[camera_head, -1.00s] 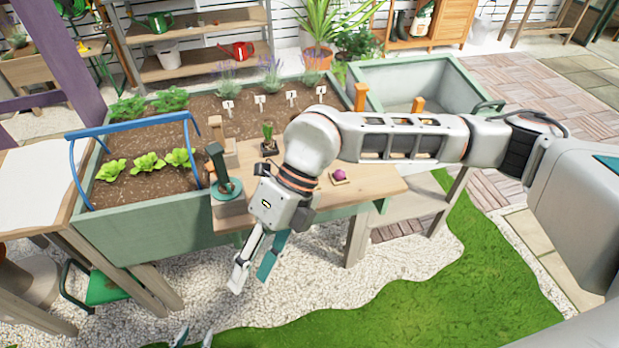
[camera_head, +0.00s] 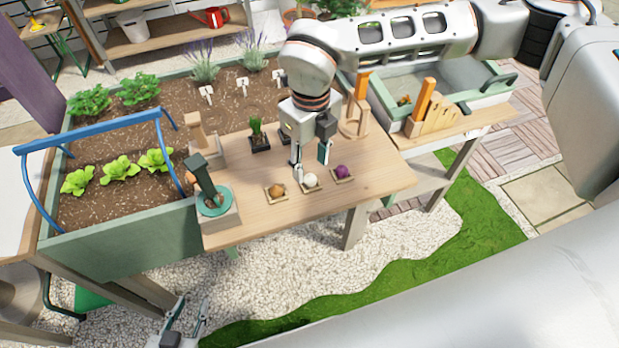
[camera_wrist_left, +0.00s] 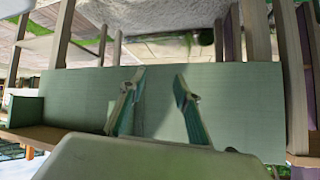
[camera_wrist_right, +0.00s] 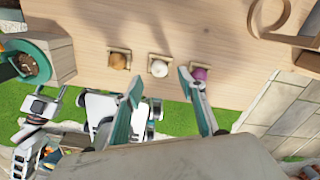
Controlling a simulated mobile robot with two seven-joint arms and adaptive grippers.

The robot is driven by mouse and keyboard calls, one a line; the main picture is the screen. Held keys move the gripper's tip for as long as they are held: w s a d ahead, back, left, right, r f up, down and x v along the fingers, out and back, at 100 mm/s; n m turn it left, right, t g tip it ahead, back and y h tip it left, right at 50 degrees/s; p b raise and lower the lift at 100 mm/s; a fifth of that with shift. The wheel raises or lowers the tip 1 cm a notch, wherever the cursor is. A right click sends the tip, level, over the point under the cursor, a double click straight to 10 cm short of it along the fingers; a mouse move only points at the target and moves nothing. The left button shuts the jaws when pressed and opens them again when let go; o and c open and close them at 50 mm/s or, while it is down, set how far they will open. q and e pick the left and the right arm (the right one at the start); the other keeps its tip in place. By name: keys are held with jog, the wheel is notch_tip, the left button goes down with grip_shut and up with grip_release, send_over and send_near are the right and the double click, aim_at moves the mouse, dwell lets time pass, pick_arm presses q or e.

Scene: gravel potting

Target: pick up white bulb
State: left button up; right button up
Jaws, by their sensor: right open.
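The white bulb (camera_head: 310,181) sits on a small square wooden holder on the wooden table, between the brown bulb (camera_head: 276,192) and the purple bulb (camera_head: 343,171). My right gripper (camera_head: 311,168) is open and points down just behind and above the white bulb. In the right wrist view, the white bulb (camera_wrist_right: 159,69) shows between the spread fingertips (camera_wrist_right: 161,76), with no visible contact. The purple bulb (camera_wrist_right: 200,74) lies by the right finger there. My left gripper (camera_head: 188,322) is low at the bottom of the head view; its fingers (camera_wrist_left: 158,82) are apart and empty.
A small potted plant (camera_head: 258,140) and a wooden stand (camera_head: 353,125) are behind the bulbs. The front middle of the table (camera_head: 250,228) is bare.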

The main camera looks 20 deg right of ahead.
aim_at(310, 175)
notch_tip(310, 175, down, 5)
jog(key=shift+r, duration=0.2)
jog(key=c, duration=0.7)
jog(key=shift+r, duration=0.1)
